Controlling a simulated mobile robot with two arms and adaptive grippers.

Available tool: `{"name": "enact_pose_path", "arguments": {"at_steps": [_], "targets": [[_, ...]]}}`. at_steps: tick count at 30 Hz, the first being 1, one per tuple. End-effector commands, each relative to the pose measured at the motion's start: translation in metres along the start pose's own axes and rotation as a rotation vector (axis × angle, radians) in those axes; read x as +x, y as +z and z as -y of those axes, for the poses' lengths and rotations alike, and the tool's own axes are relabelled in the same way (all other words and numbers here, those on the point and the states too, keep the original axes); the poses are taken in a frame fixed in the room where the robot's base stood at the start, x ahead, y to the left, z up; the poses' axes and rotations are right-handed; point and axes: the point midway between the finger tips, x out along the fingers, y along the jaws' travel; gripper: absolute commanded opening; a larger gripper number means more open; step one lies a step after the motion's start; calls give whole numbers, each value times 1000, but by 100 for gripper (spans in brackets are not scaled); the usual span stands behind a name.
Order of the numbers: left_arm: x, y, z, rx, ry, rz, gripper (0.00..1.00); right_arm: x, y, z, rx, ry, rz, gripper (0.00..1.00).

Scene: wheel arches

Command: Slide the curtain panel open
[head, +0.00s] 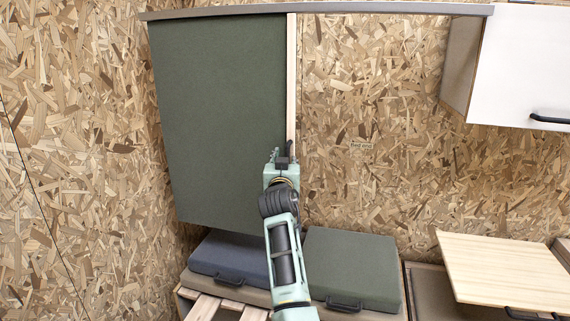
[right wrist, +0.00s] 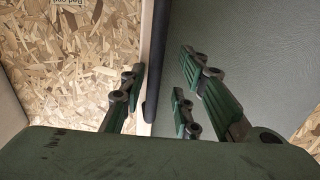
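The curtain panel (head: 220,110) is a dark green sheet hanging from a grey rail (head: 380,8) at the left, with a pale wooden strip (head: 291,80) along its right edge. It fills the right of the right wrist view (right wrist: 255,60). A dark bar handle (right wrist: 158,50) stands on the strip. My right gripper (head: 284,158) is at the panel's right edge, low on the strip. In the right wrist view its fingers (right wrist: 160,75) are open on either side of the handle, with visible gaps. My left gripper is not in view.
A blue cushion (head: 232,257) and a green cushion (head: 352,268) lie on the bench below. A white cabinet (head: 525,65) hangs at the upper right. A wooden tabletop (head: 505,272) juts out at the lower right. The chipboard wall (head: 370,110) right of the panel is clear beneath the rail.

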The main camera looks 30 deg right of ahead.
Motion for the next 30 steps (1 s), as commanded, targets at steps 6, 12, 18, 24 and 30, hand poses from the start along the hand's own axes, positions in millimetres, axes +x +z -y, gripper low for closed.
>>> {"name": "enact_pose_path", "arguments": {"at_steps": [6, 12, 18, 24, 30], "targets": [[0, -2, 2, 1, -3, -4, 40, -5, 0, 0, 0, 1, -1, 29], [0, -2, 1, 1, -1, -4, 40, -30, 1, 0, 2, 0, -1, 29], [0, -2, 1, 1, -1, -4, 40, -69, 1, 1, 1, -1, 0, 29], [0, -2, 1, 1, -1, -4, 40, -102, 1, 2, 1, -2, 0, 29], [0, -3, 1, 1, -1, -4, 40, -118, 0, 1, 0, -1, 1, 29]]}}
